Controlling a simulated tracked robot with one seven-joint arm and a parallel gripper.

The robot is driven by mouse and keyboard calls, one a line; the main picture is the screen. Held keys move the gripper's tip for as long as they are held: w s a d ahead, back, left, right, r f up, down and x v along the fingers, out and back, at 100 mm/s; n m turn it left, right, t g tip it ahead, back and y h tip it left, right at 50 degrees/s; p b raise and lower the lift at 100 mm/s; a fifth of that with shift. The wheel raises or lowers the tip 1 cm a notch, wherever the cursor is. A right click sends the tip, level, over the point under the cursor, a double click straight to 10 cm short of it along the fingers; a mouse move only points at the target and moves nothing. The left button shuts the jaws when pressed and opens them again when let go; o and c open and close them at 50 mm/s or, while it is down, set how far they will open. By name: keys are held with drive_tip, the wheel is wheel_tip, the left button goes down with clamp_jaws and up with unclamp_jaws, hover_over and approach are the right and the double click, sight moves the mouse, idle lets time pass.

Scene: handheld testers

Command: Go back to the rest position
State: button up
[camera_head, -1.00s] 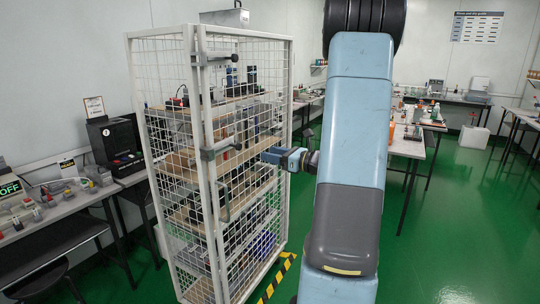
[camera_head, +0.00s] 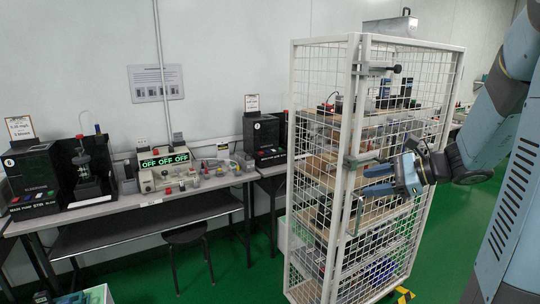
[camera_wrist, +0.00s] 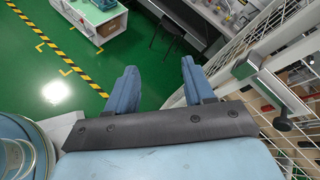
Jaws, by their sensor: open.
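My gripper (camera_head: 366,180) is in front of the mesh front of the white wire cage (camera_head: 294,170) in the head view, with its blue fingers pointing left. It is open and empty; in the wrist view the two blue fingers (camera_wrist: 158,70) stand apart with bare floor and a bench beyond them. A grey latch bar (camera_head: 362,158) on the cage's corner post is just left of the fingertips in the head view. I cannot tell whether they touch. My blue arm comes in from the right edge.
The cage holds shelves of testers. A latch handle (camera_wrist: 268,88) is close on the right in the wrist view. A long bench (camera_head: 120,204) with instruments runs along the left wall, with a black stool (camera_head: 186,234) under it.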

drive_tip(key=s+a+n+g+h, duration=0.4)
drive_tip(key=s+a+n, duration=0.3)
drive_tip(key=s, duration=0.4)
drive_tip(key=s+d+r+n+t+h, duration=0.3)
drive_tip(key=s+n+h, duration=0.4)
drive_tip(key=n, duration=0.4)
drive_tip(key=shift+s+d+r, duration=0.35)
drive_tip(key=shift+s+r, duration=0.35)
drive_tip(key=shift+r, duration=0.05)
drive_tip(key=shift+c, duration=0.2)
